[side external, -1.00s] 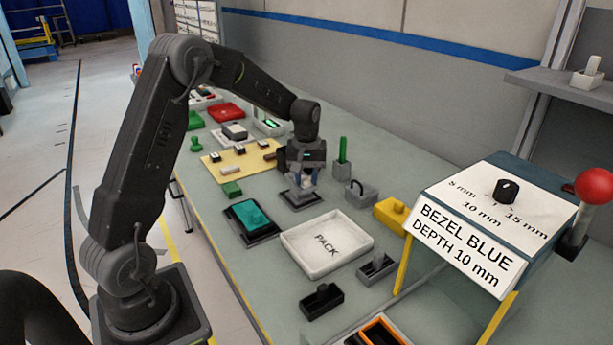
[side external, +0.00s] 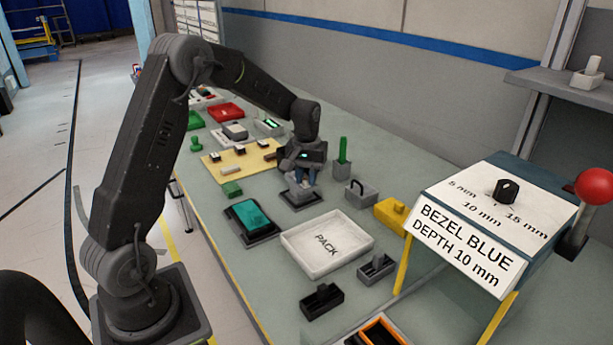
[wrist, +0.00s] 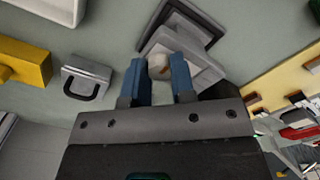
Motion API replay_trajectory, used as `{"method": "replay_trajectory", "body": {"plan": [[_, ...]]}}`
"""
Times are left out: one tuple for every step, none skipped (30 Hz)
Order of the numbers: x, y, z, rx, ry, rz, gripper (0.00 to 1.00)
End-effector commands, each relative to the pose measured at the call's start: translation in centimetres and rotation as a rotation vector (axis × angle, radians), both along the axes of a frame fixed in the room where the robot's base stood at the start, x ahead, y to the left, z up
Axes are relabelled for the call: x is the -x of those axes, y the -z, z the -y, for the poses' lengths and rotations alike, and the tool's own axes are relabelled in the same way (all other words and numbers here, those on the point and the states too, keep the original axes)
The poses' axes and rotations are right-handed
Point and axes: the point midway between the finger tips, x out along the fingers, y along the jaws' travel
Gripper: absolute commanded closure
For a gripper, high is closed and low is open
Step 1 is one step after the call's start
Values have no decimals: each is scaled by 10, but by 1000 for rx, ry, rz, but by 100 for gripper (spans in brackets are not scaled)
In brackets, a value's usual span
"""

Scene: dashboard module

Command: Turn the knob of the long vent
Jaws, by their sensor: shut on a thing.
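My gripper (side external: 301,182) points down over a grey fixture on the bench. In the wrist view its two blue fingers (wrist: 160,78) are shut on a small pale knob (wrist: 158,68) with a tan mark on top. The knob stands on a grey stepped block (wrist: 205,72), beside a dark-edged frame (wrist: 213,28). In the side view the grey and dark base (side external: 302,199) shows under the fingers, and the knob is mostly hidden. I cannot read a label that names this block as the long vent.
A white PACK tray (side external: 290,267) and a teal piece in a dark holder (side external: 266,236) stand in front. A handled grey block (side external: 361,196), a yellow block (side external: 391,212) and an upright green piece (side external: 343,150) are close on the right. A tan board (side external: 217,180) lies left.

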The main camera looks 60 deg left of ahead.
Motion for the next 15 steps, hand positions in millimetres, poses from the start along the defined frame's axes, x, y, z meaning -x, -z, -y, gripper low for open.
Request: {"method": "replay_trajectory", "body": {"plan": [[-1,0,0,0,0,4,100],[-1,0,0,0,0,4,74],[-1,0,0,0,0,4,71],[-1,0,0,0,0,4,68],[-1,0,0,0,0,3,65],[-1,0,0,-1,0,2,61],[-1,0,0,-1,0,2,58],[-1,0,0,-1,-1,2,55],[-1,0,0,-1,-1,2,51],[-1,0,0,-1,-1,2,50],[-1,0,0,-1,-1,2,50],[0,0,0,-1,-1,2,50],[0,0,0,-1,-1,2,50],[0,0,0,0,-1,1,50],[0,0,0,0,-1,1,50]]}}
